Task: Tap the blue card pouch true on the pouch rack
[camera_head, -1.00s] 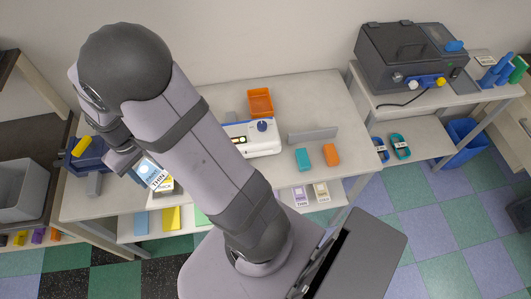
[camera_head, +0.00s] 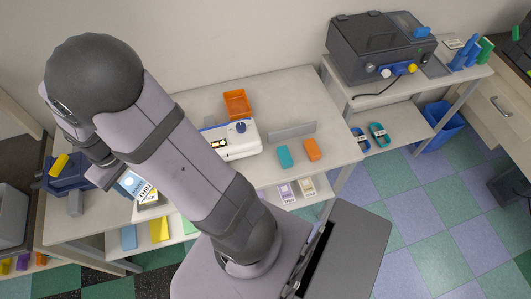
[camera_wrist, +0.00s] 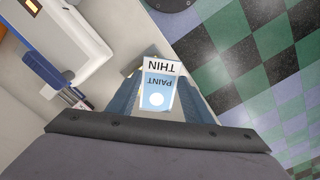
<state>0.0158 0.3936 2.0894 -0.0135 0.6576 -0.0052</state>
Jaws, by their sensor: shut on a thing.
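My gripper (camera_wrist: 155,108) is shut on a light blue and white card pouch (camera_wrist: 157,100), its text reading PAINT, with a white THIN label at its far end. In the head view the pouch (camera_head: 131,184) hangs tilted near the table's left front part, below my gripper. My arm covers much of the table there. No rack can be made out clearly around the pouch. Blue and green upright pieces (camera_head: 471,54) stand on the right-hand bench, too small to tell what they are.
A white device with a blue knob (camera_head: 234,141) and an orange tray (camera_head: 237,104) stand mid-table. A grey upright plate (camera_head: 292,131), a teal block (camera_head: 284,157) and an orange block (camera_head: 312,150) lie to the right. A blue device (camera_head: 67,174) stands at the left.

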